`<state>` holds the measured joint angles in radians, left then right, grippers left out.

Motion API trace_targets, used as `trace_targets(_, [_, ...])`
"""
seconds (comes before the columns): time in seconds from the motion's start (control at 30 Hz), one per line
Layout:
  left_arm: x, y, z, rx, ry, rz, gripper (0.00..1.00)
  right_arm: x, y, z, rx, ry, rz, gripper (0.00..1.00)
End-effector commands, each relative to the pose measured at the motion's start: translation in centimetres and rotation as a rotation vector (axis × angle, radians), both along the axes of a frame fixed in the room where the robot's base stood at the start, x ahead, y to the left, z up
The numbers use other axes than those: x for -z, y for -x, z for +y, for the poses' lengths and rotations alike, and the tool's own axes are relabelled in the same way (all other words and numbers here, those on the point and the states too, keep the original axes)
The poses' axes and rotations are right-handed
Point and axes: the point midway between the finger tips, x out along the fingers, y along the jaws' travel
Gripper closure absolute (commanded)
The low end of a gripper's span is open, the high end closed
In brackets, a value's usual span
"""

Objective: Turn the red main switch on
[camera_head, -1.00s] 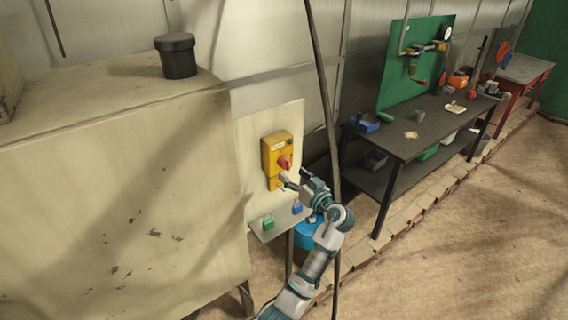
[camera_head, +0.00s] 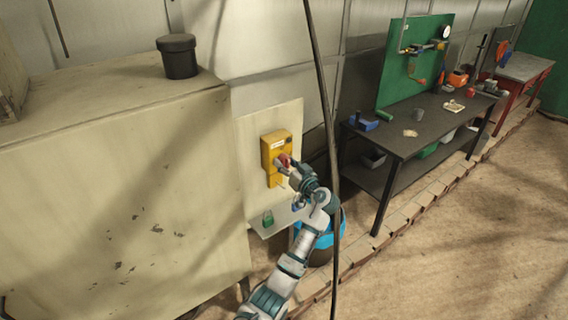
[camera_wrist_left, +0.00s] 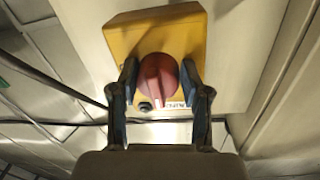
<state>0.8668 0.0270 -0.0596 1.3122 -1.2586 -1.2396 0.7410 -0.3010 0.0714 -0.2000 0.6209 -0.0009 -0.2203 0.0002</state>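The red main switch (camera_wrist_left: 158,80) is a round knob with a raised grip on a yellow box (camera_head: 277,147). The box is fixed to a pale panel on the wall. In the left wrist view the fingers of my left gripper (camera_wrist_left: 160,84) stand on either side of the knob, close to its edges. I cannot tell whether they press on it. In the head view my left gripper (camera_head: 288,164) is at the front of the box and partly covers the knob. My right gripper is not in view.
A blue-rimmed bucket (camera_head: 334,238) stands below, behind my arm. A dark pole or cable passes close to my arm on its right. A large pale cabinet (camera_head: 120,190) fills the left; a workbench (camera_head: 400,143) is right.

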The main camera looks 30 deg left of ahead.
Motion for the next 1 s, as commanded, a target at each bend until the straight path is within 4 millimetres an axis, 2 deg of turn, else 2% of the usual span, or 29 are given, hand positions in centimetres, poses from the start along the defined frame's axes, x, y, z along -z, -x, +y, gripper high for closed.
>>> trace_targets(0.33, [-0.4,0.4,0.1,-0.01,-0.004,-0.003,0.9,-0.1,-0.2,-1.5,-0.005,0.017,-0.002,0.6])
trace_targets(0.57, [-0.6,0.4,0.1,-0.011,-0.027,0.048,0.9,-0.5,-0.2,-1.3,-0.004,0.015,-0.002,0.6])
trace_targets(1.0, [-0.9,0.3,0.0,-0.007,-0.164,0.364,0.9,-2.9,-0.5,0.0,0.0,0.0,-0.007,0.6])
